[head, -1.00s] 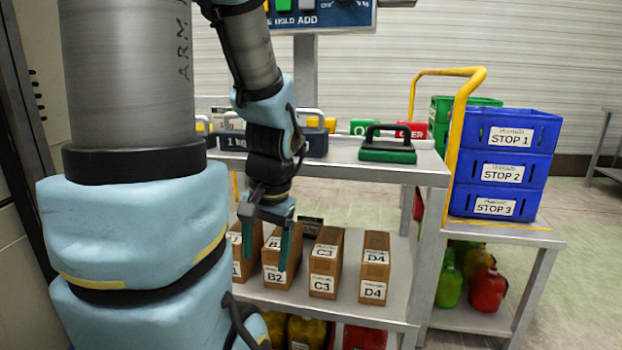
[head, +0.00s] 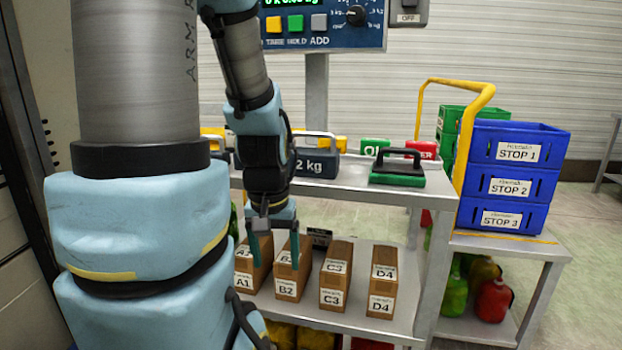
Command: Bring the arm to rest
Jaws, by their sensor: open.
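My gripper (head: 274,248) hangs from my arm at the centre left of the head view, fingers pointing down. Its two teal fingers stand apart with nothing held between them. The fingertips appear in front of the boxes A1 (head: 244,280) and B2 (head: 287,290); I cannot tell whether they touch. My arm's thick grey link and blue joint covers fill the left of the view and hide part of the shelf.
Boxes C3 (head: 334,298) and D4 (head: 381,305) stand on the lower shelf. The upper shelf holds a green-based handled block (head: 397,180) and a 2 kg weight (head: 316,164). A yellow-handled cart with blue crates (head: 510,187) stands right. Open floor lies far right.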

